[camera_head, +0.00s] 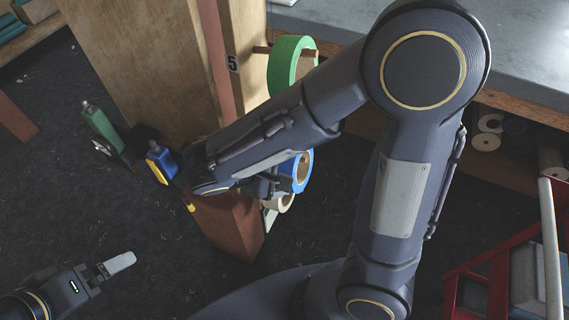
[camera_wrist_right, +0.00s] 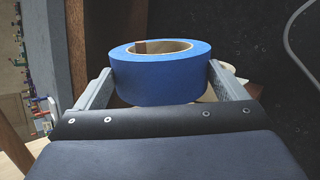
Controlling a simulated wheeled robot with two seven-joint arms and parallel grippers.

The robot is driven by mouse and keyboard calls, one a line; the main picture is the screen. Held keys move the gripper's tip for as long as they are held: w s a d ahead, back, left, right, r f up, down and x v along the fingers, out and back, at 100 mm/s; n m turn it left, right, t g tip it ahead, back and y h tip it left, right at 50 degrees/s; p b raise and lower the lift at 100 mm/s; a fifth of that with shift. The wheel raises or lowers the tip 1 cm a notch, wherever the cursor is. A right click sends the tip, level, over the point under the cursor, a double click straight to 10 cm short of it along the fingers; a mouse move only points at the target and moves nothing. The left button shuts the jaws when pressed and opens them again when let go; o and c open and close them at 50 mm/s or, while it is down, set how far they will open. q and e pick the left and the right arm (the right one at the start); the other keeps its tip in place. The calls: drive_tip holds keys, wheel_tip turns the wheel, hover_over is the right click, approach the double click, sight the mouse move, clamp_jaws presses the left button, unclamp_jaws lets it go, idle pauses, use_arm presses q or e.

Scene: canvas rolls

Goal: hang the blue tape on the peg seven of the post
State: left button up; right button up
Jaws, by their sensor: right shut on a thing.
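My right gripper (camera_wrist_right: 162,84) is shut on the blue tape (camera_wrist_right: 160,76), a wide roll seen between its two fingers in the wrist view. In the head view the blue tape (camera_head: 307,166) is beside the wooden post (camera_head: 228,222), partly hidden by my right arm. In the wrist view a brown piece (camera_wrist_right: 140,47) shows in the roll's opening; I cannot tell whether it is a peg through it. No number seven label is visible. My left gripper (camera_head: 120,263) is low at the left, with only one finger clearly seen.
A green tape (camera_head: 287,66) hangs on a peg by the label 5 (camera_head: 233,63). A cream roll (camera_head: 285,202) is just below the blue tape. A grey bench (camera_head: 520,50) and red frame (camera_head: 480,285) are right.

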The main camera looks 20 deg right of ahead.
drive_tip(key=o, duration=1)
drive_tip(key=v, duration=0.7)
drive_tip(key=shift+s+a+r, duration=0.15)
drive_tip(key=shift+a+r, duration=0.1)
drive_tip(key=shift+a, duration=0.05)
drive_tip(key=shift+a, duration=0.1)
